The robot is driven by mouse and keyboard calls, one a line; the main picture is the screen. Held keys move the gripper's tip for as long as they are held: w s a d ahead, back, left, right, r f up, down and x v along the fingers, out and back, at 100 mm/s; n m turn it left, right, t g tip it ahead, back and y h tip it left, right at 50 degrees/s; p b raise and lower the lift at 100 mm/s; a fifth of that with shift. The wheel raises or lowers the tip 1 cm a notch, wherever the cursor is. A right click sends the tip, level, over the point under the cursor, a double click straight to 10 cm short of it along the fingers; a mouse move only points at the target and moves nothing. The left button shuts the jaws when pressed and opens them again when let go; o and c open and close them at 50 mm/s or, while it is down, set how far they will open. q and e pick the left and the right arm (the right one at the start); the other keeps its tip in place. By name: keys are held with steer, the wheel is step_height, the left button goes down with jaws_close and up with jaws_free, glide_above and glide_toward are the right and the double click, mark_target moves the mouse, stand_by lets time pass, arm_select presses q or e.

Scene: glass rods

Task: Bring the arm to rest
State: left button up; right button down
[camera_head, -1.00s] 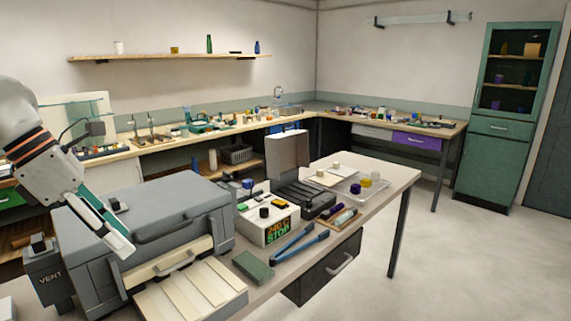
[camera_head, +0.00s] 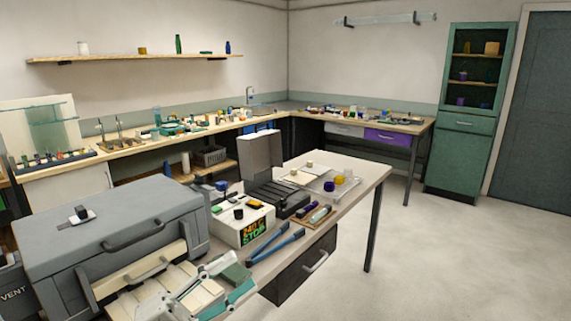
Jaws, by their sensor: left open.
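My left gripper (camera_head: 233,276) shows at the bottom of the head view, with white and teal fingers spread apart and nothing between them. It appears in front of the pale slatted ledge (camera_head: 120,305) of the large grey box and partly covers the green block (camera_head: 238,272). I cannot tell how high it is above them. Most of the left arm is below the picture's edge. My right gripper is not in view.
The large grey lidded box (camera_head: 110,228) stands left of the gripper. Blue-handled tongs (camera_head: 275,243), a white box with a lit display (camera_head: 243,227) and a wooden tray (camera_head: 316,217) lie beyond it on the table (camera_head: 355,178). The floor (camera_head: 440,260) at right is clear.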

arm_select(q)
steer(key=a+f+n+t+y, duration=0.35)
steer(key=f+n+y, duration=0.25)
steer(key=f+n, duration=0.35)
steer(key=a+f+n+t+y, duration=0.35)
steer(key=f+n+y, duration=0.4)
steer(key=f, duration=0.35)
steer(key=s+a+f+n+g+y, duration=0.1)
steer(key=s+f+n+g+y, duration=0.1)
steer(key=s+f, duration=0.5)
steer(key=s+a+f+n+g+y, duration=0.2)
steer(key=s+f+n+g, duration=0.3)
steer(key=f, duration=0.8)
steer(key=s, duration=0.2)
steer(key=shift+s+a+f+n, duration=0.25)
steer(key=shift+s+f+n, duration=0.05)
steer(key=shift+s, duration=0.1)
